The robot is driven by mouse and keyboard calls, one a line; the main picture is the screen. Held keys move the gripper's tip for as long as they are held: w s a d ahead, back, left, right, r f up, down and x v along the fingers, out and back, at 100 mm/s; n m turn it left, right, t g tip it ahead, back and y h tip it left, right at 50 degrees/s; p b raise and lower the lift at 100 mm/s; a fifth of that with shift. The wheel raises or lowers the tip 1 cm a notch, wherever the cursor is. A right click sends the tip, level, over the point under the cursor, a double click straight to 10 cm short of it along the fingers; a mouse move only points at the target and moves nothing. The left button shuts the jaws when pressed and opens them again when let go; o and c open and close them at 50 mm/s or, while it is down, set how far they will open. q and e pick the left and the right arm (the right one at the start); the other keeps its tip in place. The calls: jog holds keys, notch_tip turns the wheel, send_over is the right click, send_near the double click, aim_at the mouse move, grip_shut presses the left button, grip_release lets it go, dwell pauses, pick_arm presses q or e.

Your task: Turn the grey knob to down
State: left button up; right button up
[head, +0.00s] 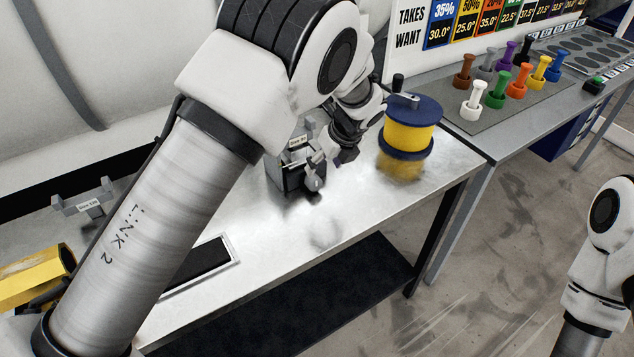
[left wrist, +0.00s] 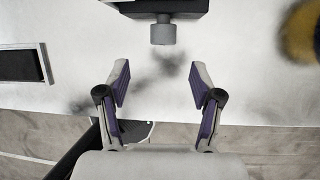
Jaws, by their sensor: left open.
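The grey knob (left wrist: 163,31) shows in the left wrist view as a short cylinder on the front of a dark box (left wrist: 165,7). I cannot make out which way it is turned. In the head view the dark box (head: 289,180) stands on the table, with a small label on top. My left gripper (left wrist: 160,84) is open and empty, its two fingers pointing towards the knob and apart from it. The knob sits just beyond and between the fingertips. In the head view the left gripper (head: 329,156) is beside the box and partly covers it. My right gripper is out of view.
A yellow and blue cranked drum (head: 410,125) stands right of the box on the white table (head: 385,220). A black-faced panel (head: 200,264) lies at the front left. The table's middle is clear.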

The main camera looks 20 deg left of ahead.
aim_at(317, 182)
pick_arm(q)
jog(key=x, duration=0.7)
jog(key=shift+w+d+f, duration=0.1)
jog(key=shift+w+f, duration=0.05)
jog(key=shift+f, duration=0.15)
jog(key=shift+w+a+f, duration=0.15)
jog(key=shift+a+f, duration=0.05)
jog(key=shift+f, duration=0.5)
jog(key=c, duration=1.1)
